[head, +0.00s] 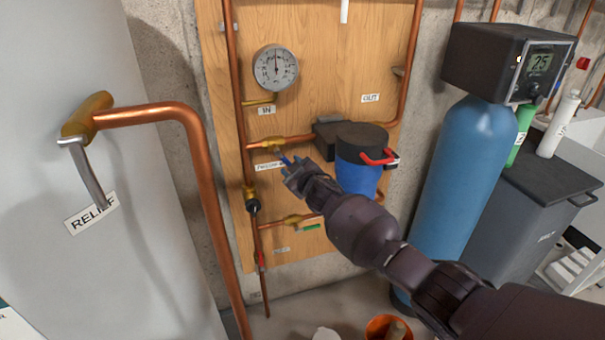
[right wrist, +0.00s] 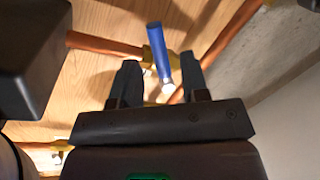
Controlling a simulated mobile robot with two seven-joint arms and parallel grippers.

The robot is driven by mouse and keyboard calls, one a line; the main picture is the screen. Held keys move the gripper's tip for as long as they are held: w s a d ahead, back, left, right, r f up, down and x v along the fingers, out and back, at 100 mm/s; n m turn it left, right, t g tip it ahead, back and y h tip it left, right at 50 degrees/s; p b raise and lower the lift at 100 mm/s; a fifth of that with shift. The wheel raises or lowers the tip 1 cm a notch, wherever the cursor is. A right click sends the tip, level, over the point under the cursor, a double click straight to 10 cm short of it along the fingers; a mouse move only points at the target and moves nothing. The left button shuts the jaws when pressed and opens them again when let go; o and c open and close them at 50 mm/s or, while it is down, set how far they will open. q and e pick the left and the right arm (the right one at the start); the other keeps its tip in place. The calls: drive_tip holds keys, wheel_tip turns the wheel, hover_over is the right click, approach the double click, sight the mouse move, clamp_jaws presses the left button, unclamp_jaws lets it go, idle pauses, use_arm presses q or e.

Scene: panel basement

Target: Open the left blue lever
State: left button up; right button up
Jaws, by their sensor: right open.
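The left blue lever (head: 284,159) is a small blue handle on a brass valve (head: 270,144) in the copper pipe on the wooden panel. In the right wrist view the blue lever (right wrist: 158,52) slants down from the pipe, between the lines of my two fingers as seen from there. My right gripper (head: 291,170) is open, with its fingertips close to the lever in the head view; it also shows in the right wrist view (right wrist: 160,75). I cannot tell whether a finger touches the lever. My left gripper is not in view.
A blue filter housing (head: 358,178) with a red handle (head: 378,158) is right of the lever. A green lever (head: 308,227) is on the lower pipe. A gauge (head: 275,68) hangs above. A thick copper relief pipe (head: 205,190) stands at left, a blue tank (head: 465,170) at right.

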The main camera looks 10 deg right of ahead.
drive_tip(key=shift+p+v, duration=0.95)
drive_tip(key=shift+v, duration=1.8)
drive_tip(key=shift+f, duration=0.1)
